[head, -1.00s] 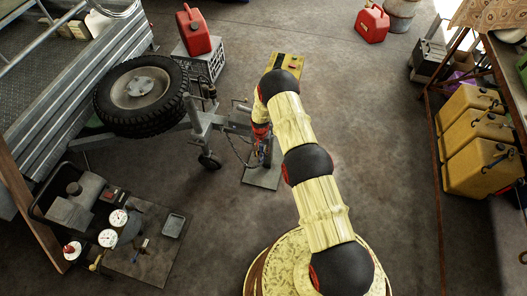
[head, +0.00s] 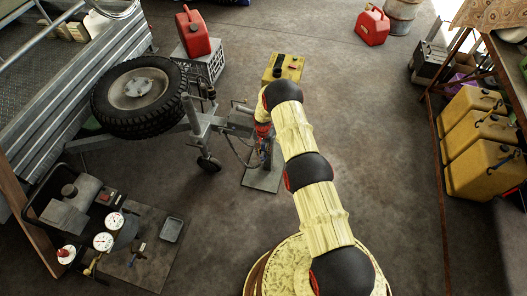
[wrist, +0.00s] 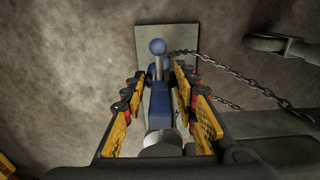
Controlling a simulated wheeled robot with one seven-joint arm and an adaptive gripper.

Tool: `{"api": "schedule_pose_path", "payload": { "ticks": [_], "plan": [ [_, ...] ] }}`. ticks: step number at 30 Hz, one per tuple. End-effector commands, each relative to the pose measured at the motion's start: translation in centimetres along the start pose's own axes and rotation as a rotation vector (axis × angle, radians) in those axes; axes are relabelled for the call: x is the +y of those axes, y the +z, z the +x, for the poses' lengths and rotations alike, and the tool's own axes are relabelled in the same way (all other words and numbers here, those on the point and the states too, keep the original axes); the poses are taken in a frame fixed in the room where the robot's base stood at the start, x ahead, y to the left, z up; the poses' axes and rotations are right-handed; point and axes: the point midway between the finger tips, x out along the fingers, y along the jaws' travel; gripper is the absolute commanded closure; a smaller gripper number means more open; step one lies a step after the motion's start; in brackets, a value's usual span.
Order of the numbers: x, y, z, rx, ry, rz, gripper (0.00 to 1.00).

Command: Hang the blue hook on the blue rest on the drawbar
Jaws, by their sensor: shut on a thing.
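The blue hook (wrist: 160,102) is a blue block between the yellow-padded fingers of my gripper (wrist: 158,82) in the wrist view. My gripper is shut on it. A blue ball on a pale stem (wrist: 157,47) stands just beyond the fingertips; I cannot tell whether it belongs to the hook or to the rest. In the head view my gripper (head: 262,152) points down beside the front end of the grey drawbar (head: 204,118), over a grey plate on the floor. The blue rest cannot be told apart from the other blue parts here.
A chain (wrist: 232,72) hangs close to the right of my gripper. The trailer's small wheel (head: 209,163) and spare tyre (head: 139,97) are to the left. A yellow box (head: 284,67) lies behind my wrist. Open floor lies to the right, before the yellow cans (head: 482,155).

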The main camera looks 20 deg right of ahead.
Motion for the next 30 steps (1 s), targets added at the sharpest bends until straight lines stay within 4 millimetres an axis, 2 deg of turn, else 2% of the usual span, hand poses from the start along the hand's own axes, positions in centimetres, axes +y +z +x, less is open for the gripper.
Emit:
{"api": "schedule_pose_path", "payload": {
  "ticks": [2, 3, 12, 28, 30],
  "plan": [
    [0.0, 0.0, 0.4, 0.000, 0.000, 0.000, 0.93],
    [0.0, 0.1, 0.4, -0.001, 0.001, 0.000, 0.69],
    [0.0, 0.0, 0.3, 0.000, 0.000, 0.000, 0.53],
    [-0.1, -0.1, 0.1, 0.002, -0.001, 0.000, 0.53],
    [-0.2, -0.2, -1.1, 0.004, -0.003, 0.000, 0.53]
  ]
}}
